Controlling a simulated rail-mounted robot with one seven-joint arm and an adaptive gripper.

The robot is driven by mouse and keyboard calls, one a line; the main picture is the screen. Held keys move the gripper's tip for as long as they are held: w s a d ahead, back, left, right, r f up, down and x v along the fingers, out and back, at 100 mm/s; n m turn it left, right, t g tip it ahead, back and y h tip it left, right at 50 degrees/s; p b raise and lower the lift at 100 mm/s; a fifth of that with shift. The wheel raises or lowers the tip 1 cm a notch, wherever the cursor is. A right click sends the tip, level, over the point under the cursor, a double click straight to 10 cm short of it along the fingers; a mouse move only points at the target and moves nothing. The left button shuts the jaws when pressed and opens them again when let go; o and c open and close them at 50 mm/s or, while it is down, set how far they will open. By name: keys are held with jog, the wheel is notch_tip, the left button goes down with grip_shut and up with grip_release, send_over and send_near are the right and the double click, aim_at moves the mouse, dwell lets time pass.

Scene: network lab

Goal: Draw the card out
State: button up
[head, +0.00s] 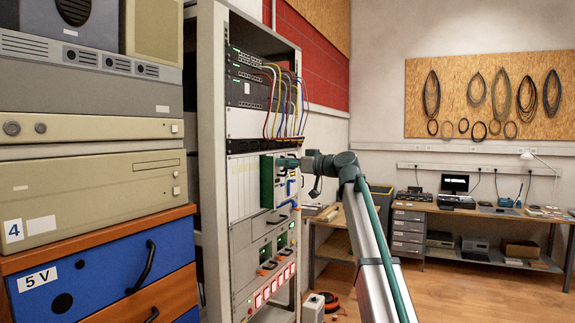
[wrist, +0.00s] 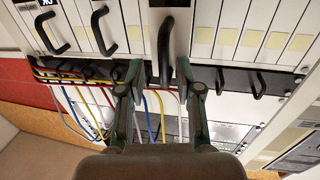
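The card stands partly out of its slot in the rack, its green board (head: 267,182) showing from the side in the head view. In the wrist view its pale front plate with a black upright handle (wrist: 166,45) stands nearer than its neighbours. My gripper (head: 292,162) is at the front of the card in the head view. In the wrist view my gripper (wrist: 160,72) has its fingers apart, one on each side of the handle. A gap shows on the left of the handle; the right finger is close to it, contact unclear.
The rack (head: 213,160) holds other cards with black handles (wrist: 103,32) beside this one. Coloured cables (head: 285,100) hang above the card row. A blue drawer cabinet (head: 105,278) stands at the left.

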jog(key=shift+s, duration=0.15)
jog(key=v, duration=1.1)
jog(key=shift+s+d, duration=0.25)
jog(key=shift+d, duration=0.05)
